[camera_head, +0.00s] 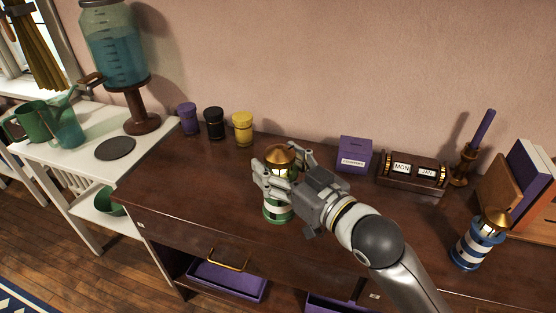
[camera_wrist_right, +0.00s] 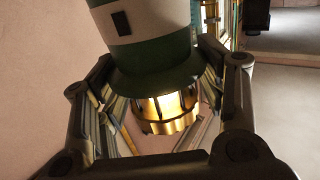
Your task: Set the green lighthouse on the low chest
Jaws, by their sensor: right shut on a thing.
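The green lighthouse (camera_head: 278,211), with green and white bands and a copper roof, is upright at the dark wooden chest top (camera_head: 215,188). I cannot tell whether its base touches the wood. My right gripper (camera_head: 276,178) is shut around its upper part, near the lantern. In the right wrist view the lighthouse (camera_wrist_right: 152,28) runs between the fingers of my right gripper (camera_wrist_right: 160,95), its lantern glowing. A similar blue and white lighthouse (camera_head: 475,246) stands at the right on the same top. I cannot tell whether this furniture is the low chest. My left gripper is not in view.
Purple, black and yellow jars (camera_head: 243,128) stand at the back left. A purple box (camera_head: 354,154), a calendar block (camera_head: 412,174), a candlestick (camera_head: 464,165) and books (camera_head: 528,180) line the back right. A white side table (camera_head: 75,150) holds a dispenser. The top left of the lighthouse is clear.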

